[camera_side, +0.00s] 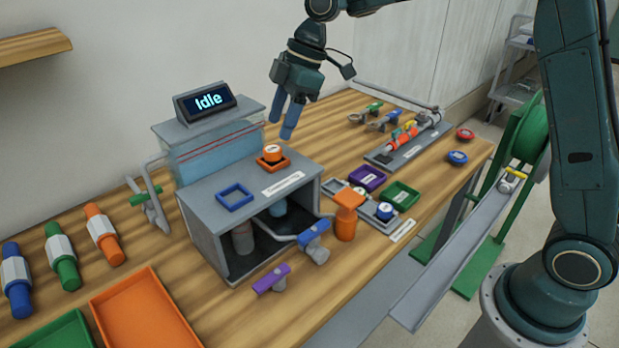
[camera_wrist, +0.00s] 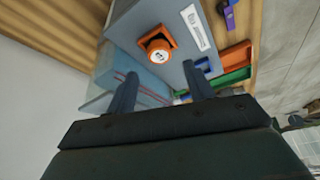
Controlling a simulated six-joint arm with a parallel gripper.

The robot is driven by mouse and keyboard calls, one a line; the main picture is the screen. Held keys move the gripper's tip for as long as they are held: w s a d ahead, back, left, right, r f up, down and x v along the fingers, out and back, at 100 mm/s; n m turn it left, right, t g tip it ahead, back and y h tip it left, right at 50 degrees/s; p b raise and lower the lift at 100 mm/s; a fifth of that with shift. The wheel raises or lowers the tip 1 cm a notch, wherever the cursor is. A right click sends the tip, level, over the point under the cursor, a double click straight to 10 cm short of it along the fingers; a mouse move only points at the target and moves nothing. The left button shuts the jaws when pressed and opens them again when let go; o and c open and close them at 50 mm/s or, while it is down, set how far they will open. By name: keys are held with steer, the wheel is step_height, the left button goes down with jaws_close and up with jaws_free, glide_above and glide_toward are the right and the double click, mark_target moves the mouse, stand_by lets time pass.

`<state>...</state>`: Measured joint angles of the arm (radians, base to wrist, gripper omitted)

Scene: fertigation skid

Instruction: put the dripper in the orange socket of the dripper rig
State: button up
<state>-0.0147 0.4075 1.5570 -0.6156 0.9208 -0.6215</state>
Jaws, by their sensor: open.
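An empty blue square socket (camera_side: 235,197) is beside the orange one.
Blue (camera_side: 314,234) and purple (camera_side: 271,279) valve handles and an orange post (camera_side: 346,215) stand in front. Purple (camera_side: 368,179) and green (camera_side: 402,195) trays lie to the right.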

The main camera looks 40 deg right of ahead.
steer(key=v, duration=0.6)
steer(key=shift+r, duration=0.15)
steer(key=shift+s+d, duration=0.1)
stand_by(0.3)
steer(key=s+d+r+m+t+h, duration=0.15)
steer(key=s+m, duration=0.25)
steer(key=s, duration=0.4)
steer(key=s+d+r+m+t, duration=0.1)
steer(key=s+d+r+m, duration=0.15)
steer(key=s, duration=0.55)
steer(key=s+d+f+m+h, duration=0.1)
steer(key=s+d+f+m, duration=0.1)
steer(key=s, duration=0.5)
steer(key=s+d+f+m+t+h, duration=0.1)
steer(key=s+d+f+m, duration=0.2)
steer(key=s, duration=0.4)
steer(key=shift+f+m, duration=0.8)
steer(key=shift+m, duration=0.15)
